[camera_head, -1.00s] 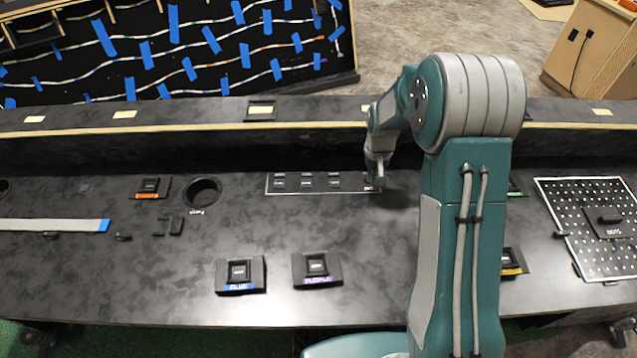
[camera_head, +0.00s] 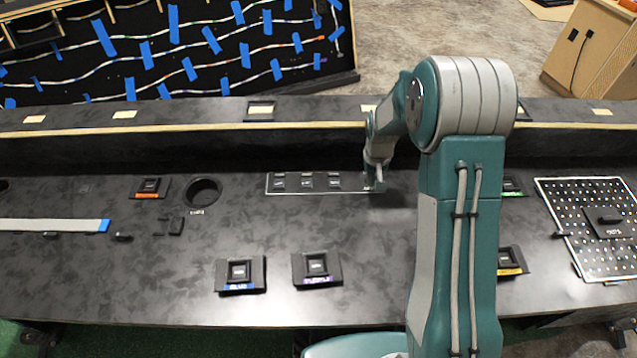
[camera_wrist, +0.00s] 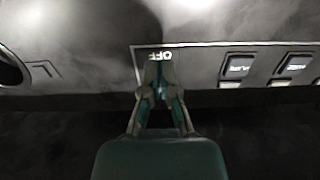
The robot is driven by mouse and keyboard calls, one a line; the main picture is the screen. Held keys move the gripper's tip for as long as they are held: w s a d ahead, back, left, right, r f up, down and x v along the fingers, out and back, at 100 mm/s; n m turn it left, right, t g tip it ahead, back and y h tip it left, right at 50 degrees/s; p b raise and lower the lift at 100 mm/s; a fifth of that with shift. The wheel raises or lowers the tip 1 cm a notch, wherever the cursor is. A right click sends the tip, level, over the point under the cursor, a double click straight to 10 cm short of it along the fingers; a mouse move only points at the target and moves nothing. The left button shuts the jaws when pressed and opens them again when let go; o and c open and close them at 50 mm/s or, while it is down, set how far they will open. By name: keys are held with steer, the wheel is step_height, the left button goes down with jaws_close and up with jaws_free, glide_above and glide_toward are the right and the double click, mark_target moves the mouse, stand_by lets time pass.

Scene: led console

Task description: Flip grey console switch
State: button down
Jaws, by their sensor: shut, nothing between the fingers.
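A white-outlined switch panel (camera_head: 350,192) lies on the black console top, with three dark rocker switches in a row: left (camera_head: 279,182), middle (camera_head: 307,181) and right (camera_head: 334,181). My gripper (camera_head: 376,188) is shut and empty, pointing down at the panel's right end. In the wrist view my gripper (camera_wrist: 158,62) has its fingertips together at the printed word OFF (camera_wrist: 155,56), partly covering that end. Two rocker switches (camera_wrist: 237,68) show to the right there. I cannot tell which switch is the grey one, or whether the fingertips touch the panel.
A round hole (camera_head: 203,192) lies left of the panel. Blue-labelled (camera_head: 240,273) and purple-labelled (camera_head: 317,269) button boxes stand near the front edge. A raised ledge (camera_head: 200,133) runs behind. A perforated plate (camera_head: 585,235) is at right. The console between panel and front boxes is clear.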

steer(key=shift+w, duration=1.35)
steer(key=shift+r, duration=0.1)
steer(key=shift+s+r, duration=0.2)
steer(key=shift+r, duration=1.5)
steer(key=shift+s+r, duration=0.2)
steer(key=shift+r, duration=1.5)
